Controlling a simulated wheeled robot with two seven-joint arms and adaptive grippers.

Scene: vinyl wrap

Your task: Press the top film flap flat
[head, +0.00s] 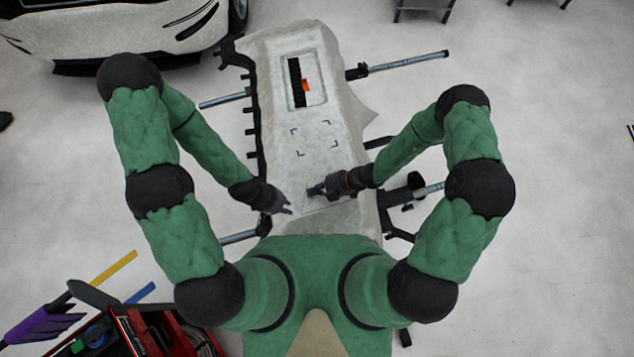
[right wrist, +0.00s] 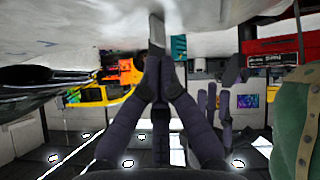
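A long white panel (head: 285,180) lies on a stand in front of me, seemingly covered in pale film. A pale pointed flap (head: 365,112) sticks out past its right edge; I cannot tell if this is the top flap. My right gripper (head: 314,190) is over the panel's near part. In the right wrist view its fingers (right wrist: 158,62) meet around a thin grey strip (right wrist: 157,32), which reaches up to or close to the white surface. My left gripper (head: 288,210) is low at the panel's near left; its finger state is too small to judge.
Dark corner marks (head: 315,138) and a recess with an orange piece (head: 305,85) are on the panel. Stand bars (head: 408,62) stick out at both sides. A red tool box (head: 150,330) is at lower left. A white car (head: 110,30) stands at upper left.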

